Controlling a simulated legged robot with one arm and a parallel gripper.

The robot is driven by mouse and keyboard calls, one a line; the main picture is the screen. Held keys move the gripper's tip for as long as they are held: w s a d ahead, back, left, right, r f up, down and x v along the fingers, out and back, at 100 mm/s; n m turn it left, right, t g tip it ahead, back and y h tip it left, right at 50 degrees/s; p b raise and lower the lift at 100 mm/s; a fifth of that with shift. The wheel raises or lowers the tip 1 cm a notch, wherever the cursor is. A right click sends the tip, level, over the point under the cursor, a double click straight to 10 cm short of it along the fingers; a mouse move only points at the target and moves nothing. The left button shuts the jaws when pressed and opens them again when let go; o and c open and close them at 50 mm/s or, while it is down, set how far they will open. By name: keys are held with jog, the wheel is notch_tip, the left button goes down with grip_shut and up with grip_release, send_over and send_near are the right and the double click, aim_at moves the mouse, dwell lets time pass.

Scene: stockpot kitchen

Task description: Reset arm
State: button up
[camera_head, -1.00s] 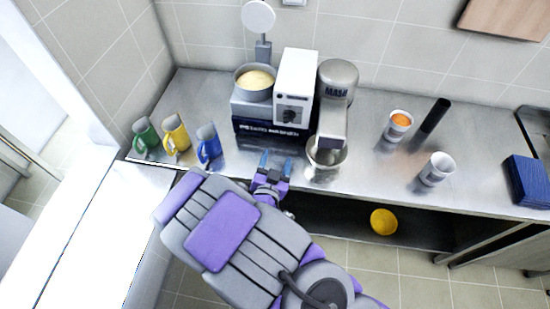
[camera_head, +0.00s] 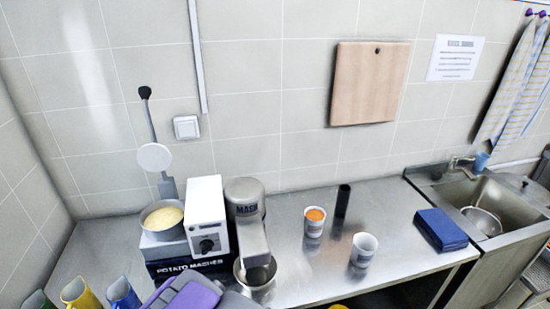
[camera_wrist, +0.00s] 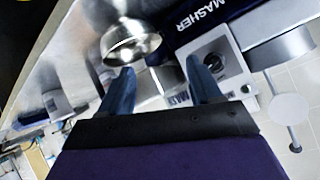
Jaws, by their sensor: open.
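My gripper (camera_wrist: 158,92) is open and empty in the wrist view, its two blue fingers apart. Ahead of it are the potato masher machine (camera_wrist: 215,58) and a shiny metal bowl (camera_wrist: 130,45). In the head view the gripper's fingers are out of sight; only a purple and grey part of my arm shows at the bottom edge. The white and dark masher machine (camera_head: 207,215) stands on the steel counter, with a pot of yellow mash (camera_head: 163,220) at its left and the metal bowl (camera_head: 256,277) under its grey head.
Green, yellow (camera_head: 80,293) and blue (camera_head: 122,292) jugs stand at the lower left. A cup with orange contents (camera_head: 314,222), a black cylinder (camera_head: 342,201), a white cup (camera_head: 363,249) and a blue block (camera_head: 441,230) stand right, before the sink (camera_head: 505,215). Bare counter (camera_head: 400,205) lies between.

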jog(key=s+d+r+n+g+b, duration=0.1)
jog(key=s+d+r+g, duration=0.3)
jog(key=s+d, duration=0.5)
jog(key=s+d+r+n+g+b, duration=0.1)
jog(key=s+d+r+g, duration=0.3)
jog(key=s+d, duration=0.5)
jog(key=s+d+r+n+g+h+b, duration=0.1)
jog(key=s+d+r+g, duration=0.3)
jog(key=s+d+r, duration=0.3)
jog(key=s+d, duration=0.3)
jog(key=shift+d+r+g, duration=0.15)
jog(key=shift+g, duration=0.15)
